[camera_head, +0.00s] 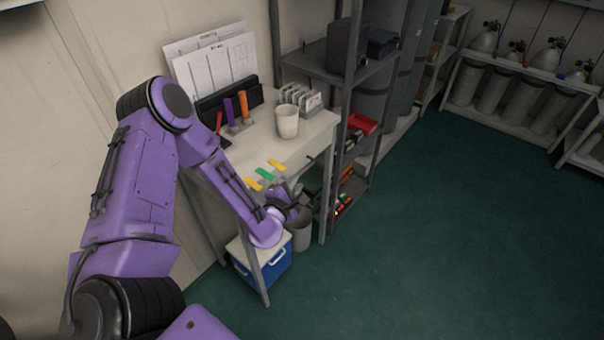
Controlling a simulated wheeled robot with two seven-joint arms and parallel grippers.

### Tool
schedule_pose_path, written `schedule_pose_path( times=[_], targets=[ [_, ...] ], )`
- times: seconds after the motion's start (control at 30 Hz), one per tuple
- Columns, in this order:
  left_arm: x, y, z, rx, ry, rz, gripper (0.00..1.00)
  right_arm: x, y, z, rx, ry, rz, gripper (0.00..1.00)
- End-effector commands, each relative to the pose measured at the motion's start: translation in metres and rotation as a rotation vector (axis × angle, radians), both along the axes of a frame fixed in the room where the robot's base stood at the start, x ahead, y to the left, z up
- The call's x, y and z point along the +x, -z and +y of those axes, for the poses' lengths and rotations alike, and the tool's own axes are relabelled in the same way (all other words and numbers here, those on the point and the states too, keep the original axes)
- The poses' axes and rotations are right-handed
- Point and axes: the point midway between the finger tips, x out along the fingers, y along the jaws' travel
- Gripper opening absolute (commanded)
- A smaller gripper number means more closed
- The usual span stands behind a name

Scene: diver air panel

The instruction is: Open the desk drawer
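The white desk (258,148) stands against the wall at centre left. My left arm reaches across its near side. My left gripper (291,207) is low at the desk's front edge, above a grey bin. Its fingers are small and dark here, so I cannot tell whether they are open or shut, or touching the desk. The drawer front and its handle cannot be made out; my forearm and wrist cover much of that side. My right gripper is not in view.
Yellow and green tags (265,174) lie near the desk's front edge. A white cup (287,121) stands on top. A blue cooler (271,268) and the grey bin (301,233) stand below. A metal shelf (357,78) adjoins at right. The green floor (430,230) is clear.

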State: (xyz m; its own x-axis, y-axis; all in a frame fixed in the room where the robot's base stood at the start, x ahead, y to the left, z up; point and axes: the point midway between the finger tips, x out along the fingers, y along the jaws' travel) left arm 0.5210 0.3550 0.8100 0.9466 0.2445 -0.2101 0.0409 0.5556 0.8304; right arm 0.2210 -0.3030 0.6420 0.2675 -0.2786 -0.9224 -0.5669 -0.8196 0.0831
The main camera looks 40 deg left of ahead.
Motion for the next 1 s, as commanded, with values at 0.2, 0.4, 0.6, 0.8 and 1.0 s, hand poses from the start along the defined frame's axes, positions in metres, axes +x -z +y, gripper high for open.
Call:
schedule_pose_path(
  times=[0.2, 0.4, 0.6, 0.8, 1.0],
  targets=[
    [0.044, 0.010, 0.013, 0.005, -0.001, 0.004, 0.21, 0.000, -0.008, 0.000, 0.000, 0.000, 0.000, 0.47],
    [0.066, 0.016, 0.018, 0.005, 0.000, 0.005, 0.21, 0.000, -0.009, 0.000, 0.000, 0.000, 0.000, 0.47],
    [0.068, 0.017, 0.019, 0.003, 0.000, 0.006, 0.21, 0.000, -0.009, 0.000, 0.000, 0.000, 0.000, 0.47],
    [0.068, 0.017, 0.019, 0.004, -0.001, 0.006, 0.00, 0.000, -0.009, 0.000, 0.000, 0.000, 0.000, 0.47],
    [0.067, 0.017, 0.018, 0.004, -0.002, 0.006, 0.00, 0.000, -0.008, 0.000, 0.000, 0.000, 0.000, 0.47]
  ],
)
